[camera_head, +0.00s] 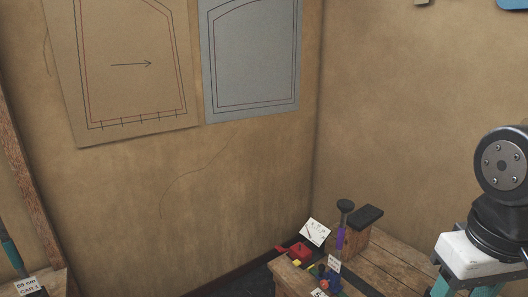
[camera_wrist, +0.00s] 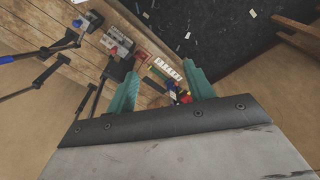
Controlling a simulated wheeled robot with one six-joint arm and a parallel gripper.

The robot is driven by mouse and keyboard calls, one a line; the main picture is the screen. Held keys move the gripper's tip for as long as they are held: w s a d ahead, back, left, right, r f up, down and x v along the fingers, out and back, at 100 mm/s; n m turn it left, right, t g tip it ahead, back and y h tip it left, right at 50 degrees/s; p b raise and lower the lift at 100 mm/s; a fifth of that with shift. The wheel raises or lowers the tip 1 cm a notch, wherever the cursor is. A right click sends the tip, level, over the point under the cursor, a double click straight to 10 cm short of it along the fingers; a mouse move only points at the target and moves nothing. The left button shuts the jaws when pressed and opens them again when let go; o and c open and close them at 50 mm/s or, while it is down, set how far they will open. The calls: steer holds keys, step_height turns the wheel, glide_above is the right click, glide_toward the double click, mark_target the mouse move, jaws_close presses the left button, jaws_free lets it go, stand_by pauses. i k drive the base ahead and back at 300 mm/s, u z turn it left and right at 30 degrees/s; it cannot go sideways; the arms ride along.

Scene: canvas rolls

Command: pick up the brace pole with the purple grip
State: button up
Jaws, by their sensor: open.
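The brace pole with the purple grip (camera_head: 340,238) stands upright at the corner of a wooden bench in the head view. It has a dark round top, and a white tag hangs at its lower part. My gripper is at the lower right of the head view, to the right of the pole and apart from it, with its fingertips cut off by the frame. In the wrist view my gripper (camera_wrist: 160,88) has its two teal fingers spread wide, with nothing held between them. I cannot make out the purple grip in the wrist view.
The wooden bench (camera_head: 395,262) holds a dark-topped wooden block (camera_head: 362,224), a white gauge card (camera_head: 315,232) and small red parts (camera_head: 296,251). Another pole with a teal grip (camera_head: 10,250) stands far left. Dark poles and a blue handle (camera_wrist: 18,58) show in the wrist view.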

mark_target(345, 206)
steer(key=z, duration=0.05)
steer(key=k, duration=0.4)
steer(key=u, duration=1.3)
steer(key=i, duration=1.4)
steer(key=z, duration=0.7)
steer(key=i, duration=0.75)
steer(key=z, duration=0.7)
